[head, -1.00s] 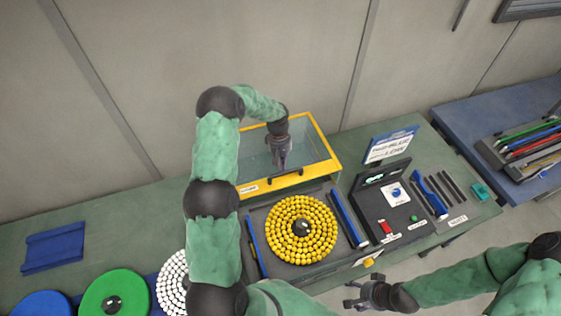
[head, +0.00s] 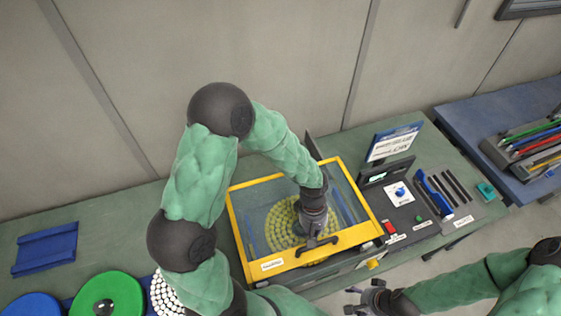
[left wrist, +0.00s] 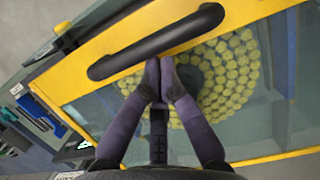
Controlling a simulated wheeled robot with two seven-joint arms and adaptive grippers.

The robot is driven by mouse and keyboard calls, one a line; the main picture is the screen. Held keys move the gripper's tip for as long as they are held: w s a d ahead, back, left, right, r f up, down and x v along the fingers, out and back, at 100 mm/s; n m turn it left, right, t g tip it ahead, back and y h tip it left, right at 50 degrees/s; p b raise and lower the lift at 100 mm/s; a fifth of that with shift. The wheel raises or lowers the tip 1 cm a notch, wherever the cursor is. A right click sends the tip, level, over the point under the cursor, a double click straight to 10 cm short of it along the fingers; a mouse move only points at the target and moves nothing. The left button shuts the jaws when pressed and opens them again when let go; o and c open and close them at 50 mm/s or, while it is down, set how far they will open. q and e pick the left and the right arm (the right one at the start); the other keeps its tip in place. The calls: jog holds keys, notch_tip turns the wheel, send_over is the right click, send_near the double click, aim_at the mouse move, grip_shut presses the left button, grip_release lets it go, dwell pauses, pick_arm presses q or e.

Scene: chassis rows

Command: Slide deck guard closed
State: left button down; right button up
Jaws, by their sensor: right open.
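The deck guard, a clear panel in a yellow frame (head: 238,228), lies over the deck with the yellow disc of beads (head: 285,222), which shows through it. Its black handle (head: 328,241) is on the front yellow bar; the handle also shows in the left wrist view (left wrist: 155,45). My left gripper (head: 309,238) points down over the panel, right behind the handle. In the left wrist view its fingertips (left wrist: 164,72) are together at the handle's inner side, not around it; contact is hard to tell. My right gripper (head: 356,300) is open and empty, in front of the bench.
A control panel (head: 408,207) with buttons stands right of the guard, with a blue and white sign (head: 394,143) behind it. Green (head: 105,290) and white discs lie at the left. A blue tray (head: 45,248) lies behind them. A rack of tools (head: 528,148) is on the far-right table.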

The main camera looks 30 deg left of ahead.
aim_at(318, 245)
pick_arm(q)
jog(key=shift+s+d, duration=1.1)
jog(key=shift+d, duration=0.25)
pick_arm(e)
jog(key=shift+f, duration=0.4)
pick_arm(q)
jog(key=shift+w, duration=0.1)
jog(key=shift+w+a+b, duration=0.2)
jog(key=shift+b, duration=0.15)
jog(key=w+a, duration=0.1)
jog(key=w+a+b, duration=0.1)
jog(key=a, duration=0.1)
jog(key=shift+w+r, duration=0.15)
jog(key=shift+w, duration=0.1)
jog(key=s+v, duration=0.1)
jog(key=v, duration=0.7)
jog(key=shift+w+r, duration=0.35)
jog(key=shift+r, duration=0.15)
pick_arm(e)
jog(key=shift+w+a+f, duration=0.2)
jog(key=shift+a+f, duration=0.4)
jog(key=shift+a, duration=0.05)
pick_arm(q)
jog(key=shift+d, duration=0.1)
